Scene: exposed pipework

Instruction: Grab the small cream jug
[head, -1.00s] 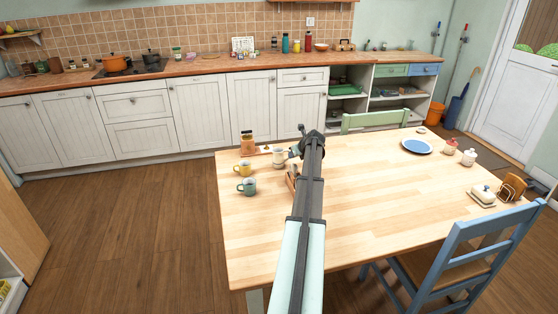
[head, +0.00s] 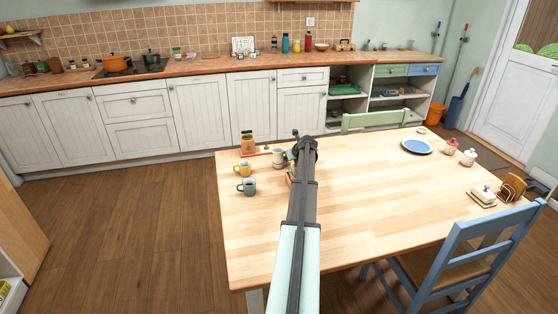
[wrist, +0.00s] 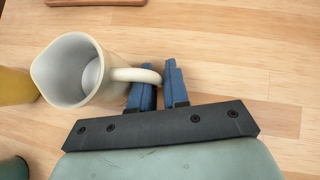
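The small cream jug (wrist: 78,72) stands on the wooden table, its open mouth facing the camera in the wrist view and its handle pointing right. It also shows near the table's far left in the head view (head: 278,158). My gripper (wrist: 159,80) is at the handle, with one blue finger inside the loop and the other outside it. The fingers are close together with the handle between them, so they look shut on it. My arm hides the fingers in the head view.
A yellow mug (head: 243,169), a teal mug (head: 247,186) and a jar (head: 247,144) stand left of the jug. A board (wrist: 95,2) lies close behind it. A blue plate (head: 416,146) lies far right. The table's middle right is clear.

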